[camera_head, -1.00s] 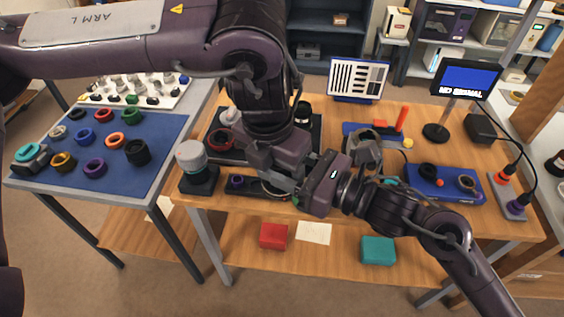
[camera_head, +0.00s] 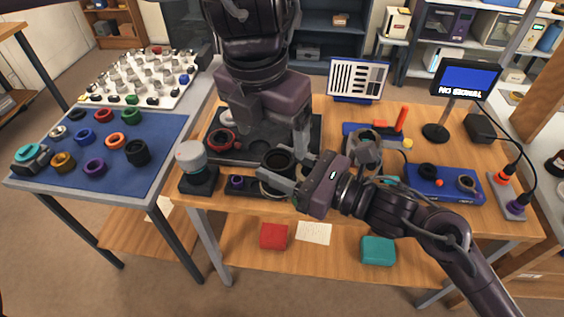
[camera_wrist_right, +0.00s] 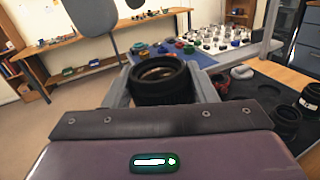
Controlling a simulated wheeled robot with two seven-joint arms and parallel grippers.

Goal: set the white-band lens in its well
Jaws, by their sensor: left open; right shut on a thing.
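My right gripper (camera_head: 283,172) is shut on a black lens (camera_head: 279,158), which stands upright between its fingers above the front of the wooden bench. In the right wrist view the held black lens (camera_wrist_right: 160,82) shows its glass and no white band. A dark lens with a pale band (camera_wrist_right: 311,98) stands on the dark tray (camera_wrist_right: 262,88) at the right edge of that view. In the head view my left arm covers part of the dark tray (camera_head: 222,155). My left gripper (camera_head: 268,132) is open and points down over the tray, behind the held lens.
A white-topped device (camera_head: 190,157) stands left of the held lens. A red ring (camera_head: 221,138) lies on the tray. A blue mat (camera_head: 105,165) with several coloured rings is on the left table. A grey clamp-like stand (camera_head: 367,150) stands right of my right gripper.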

